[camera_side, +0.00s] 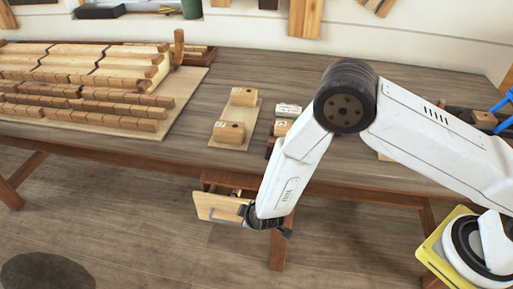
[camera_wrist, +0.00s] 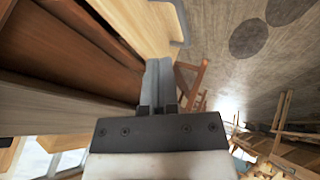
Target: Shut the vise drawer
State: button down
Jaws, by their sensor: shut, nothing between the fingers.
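The vise drawer (camera_side: 218,207) hangs open below the front edge of the bench in the side view. It has a pale wooden front with a grey bar handle, and part of its inside shows. In the wrist view its pale front panel (camera_wrist: 140,25) is at the top, with the grey handle at its right. My gripper (camera_side: 245,212) is at the right end of the drawer front, low beside it. In the wrist view my gripper (camera_wrist: 158,68) has its fingers together and empty, tips close to the panel's edge. I cannot tell whether they touch it.
The bench (camera_side: 225,80) carries a stepped wooden hull model (camera_side: 85,85) on a board at left. Small wooden blocks (camera_side: 229,131) stand mid-bench. A bench leg (camera_side: 281,245) is right of the drawer. The floor in front of the drawer is clear.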

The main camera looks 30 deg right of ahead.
aim_at(246, 200)
jog(key=x, duration=0.9)
jog(key=shift+w+f, duration=0.25)
jog(key=shift+f, duration=0.1)
jog(key=shift+d, duration=0.1)
dwell(0.3)
jog(key=shift+w+d, duration=1.75)
jog(key=shift+r, duration=0.2)
jog(key=shift+v, duration=0.8)
jog(key=v, duration=0.8)
jog(key=shift+s+a+f, duration=0.15)
jog(key=shift+s+a, duration=0.05)
jog(key=shift+a, duration=0.05)
